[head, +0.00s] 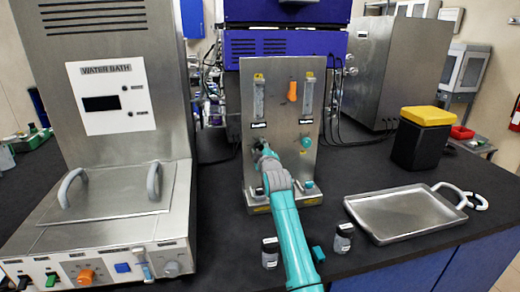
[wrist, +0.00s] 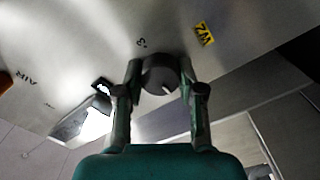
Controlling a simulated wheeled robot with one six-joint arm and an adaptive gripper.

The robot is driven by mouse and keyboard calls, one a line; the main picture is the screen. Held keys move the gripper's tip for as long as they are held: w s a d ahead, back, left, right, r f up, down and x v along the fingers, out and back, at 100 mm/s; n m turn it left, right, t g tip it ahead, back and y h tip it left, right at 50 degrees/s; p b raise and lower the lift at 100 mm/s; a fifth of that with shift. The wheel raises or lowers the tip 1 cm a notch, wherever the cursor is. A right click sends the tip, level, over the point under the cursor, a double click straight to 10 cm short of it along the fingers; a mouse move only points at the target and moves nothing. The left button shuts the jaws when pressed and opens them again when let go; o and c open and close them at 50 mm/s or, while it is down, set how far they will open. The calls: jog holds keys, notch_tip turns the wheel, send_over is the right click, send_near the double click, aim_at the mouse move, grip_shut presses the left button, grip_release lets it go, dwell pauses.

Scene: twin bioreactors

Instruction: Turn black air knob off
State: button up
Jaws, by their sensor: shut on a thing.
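The metal panel (head: 283,85) of the bioreactor stands upright in the middle of the head view. My gripper (head: 262,150) is at the panel's left side, below the left flow tube. In the wrist view my gripper (wrist: 160,85) has its two fingers on either side of a round dark knob (wrist: 161,72) with a white pointer mark, and is shut on it. The marking "AIR" shows on the panel to the left. In the head view the gripped knob is mostly hidden by my arm. A teal knob (head: 306,143) sits to the right and an orange knob (head: 292,91) higher up.
A water bath (head: 110,110) stands at the left. A metal tray (head: 404,212) and a black bin with a yellow lid (head: 424,135) are at the right. Small bottles (head: 343,238) stand near my arm at the bench's front.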

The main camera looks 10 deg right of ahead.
dwell(0.4)
jog(key=o, duration=1.2)
jog(key=shift+c, duration=0.2)
jog(key=shift+s, duration=0.1)
jog(key=s, duration=1.2)
